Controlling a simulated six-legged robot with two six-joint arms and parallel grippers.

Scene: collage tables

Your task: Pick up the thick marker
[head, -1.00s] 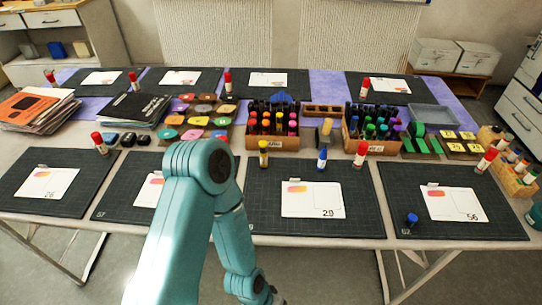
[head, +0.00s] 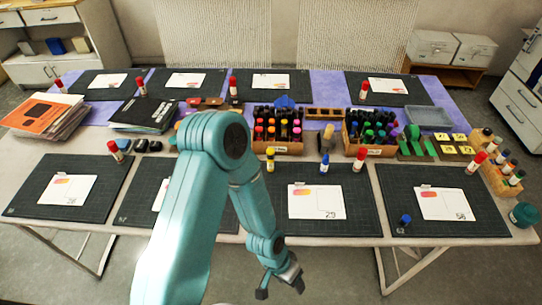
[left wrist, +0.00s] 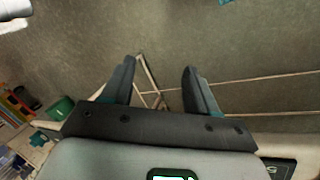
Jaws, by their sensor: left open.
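I cannot tell which marker is the thick one. A black marker with a yellow cap (head: 270,159) and a blue marker (head: 324,164) stand upright along the back edge of the middle-right mat. A short dark-blue piece (head: 404,221) lies at the left of the right mat. My left gripper (head: 281,284) is open and empty, in front of the table's near edge and apart from all the markers. In the left wrist view its two jaws (left wrist: 160,68) are spread, with floor and table legs between them. My right gripper is not in view.
Dark cutting mats with white cards, such as the middle-right mat (head: 278,218), line the front. Marker crates (head: 290,147) stand behind them. Red-capped sticks (head: 360,158) stand around. A green round container (head: 524,215) is at the right edge. My arm hides part of one mat.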

